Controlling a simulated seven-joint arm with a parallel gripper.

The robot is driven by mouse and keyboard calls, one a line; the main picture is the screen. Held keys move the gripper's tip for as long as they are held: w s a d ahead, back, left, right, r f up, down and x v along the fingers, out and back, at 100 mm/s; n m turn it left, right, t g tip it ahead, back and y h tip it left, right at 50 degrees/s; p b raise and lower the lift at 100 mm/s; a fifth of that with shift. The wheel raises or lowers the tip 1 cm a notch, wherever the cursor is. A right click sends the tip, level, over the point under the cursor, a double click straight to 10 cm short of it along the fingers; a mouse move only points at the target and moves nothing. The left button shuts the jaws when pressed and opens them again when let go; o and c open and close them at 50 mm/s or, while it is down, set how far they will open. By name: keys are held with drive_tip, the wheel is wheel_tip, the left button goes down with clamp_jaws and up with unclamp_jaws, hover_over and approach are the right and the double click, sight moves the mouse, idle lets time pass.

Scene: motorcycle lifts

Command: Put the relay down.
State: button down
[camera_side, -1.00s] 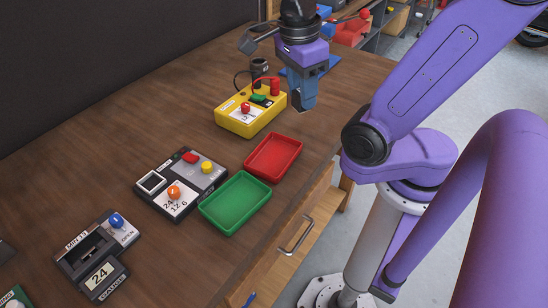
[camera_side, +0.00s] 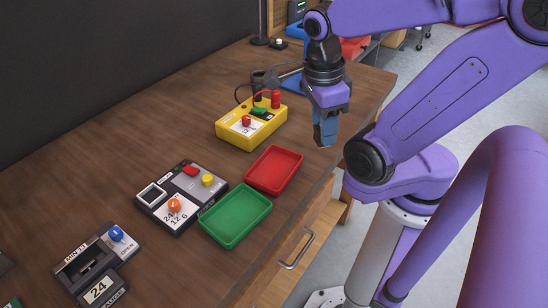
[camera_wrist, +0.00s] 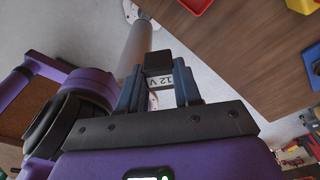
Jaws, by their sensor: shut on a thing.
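The relay is a small dark block (camera_wrist: 158,62) with a white "12 V" label, held between my blue fingertips in the wrist view. My gripper (camera_wrist: 158,80) is shut on it from both sides. In the side view my gripper (camera_side: 325,132) points down near the bench's right edge, to the right of the yellow tester and the red tray. The relay cannot be made out there. An empty red tray (camera_side: 273,170) and an empty green tray (camera_side: 235,210) lie side by side on the bench. In the wrist view floor shows behind the relay.
The yellow tester (camera_side: 250,128) stands behind the red tray. A grey-black tester (camera_side: 180,197) with an orange knob lies left of the green tray. A dark gauge block (camera_side: 97,265) is at lower left. The wooden bench (camera_side: 110,170) has clear room on its left.

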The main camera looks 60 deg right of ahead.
drive_tip(key=w+f, duration=0.2)
drive_tip(key=w, duration=0.1)
drive_tip(key=w+a+f, duration=0.1)
drive_tip(key=w+f, duration=0.1)
drive_tip(key=w+a+f, duration=0.1)
drive_tip(key=w+f, duration=0.2)
drive_tip(key=shift+w+a, duration=0.25)
drive_tip(key=shift+w, duration=0.05)
drive_tip(key=shift+w+a+f, duration=0.15)
drive_tip(key=shift+w+f, duration=0.45)
drive_tip(key=shift+f, duration=1.55)
drive_tip(key=shift+f, duration=0.1)
drive_tip(key=c, duration=0.8)
unclamp_jaws()
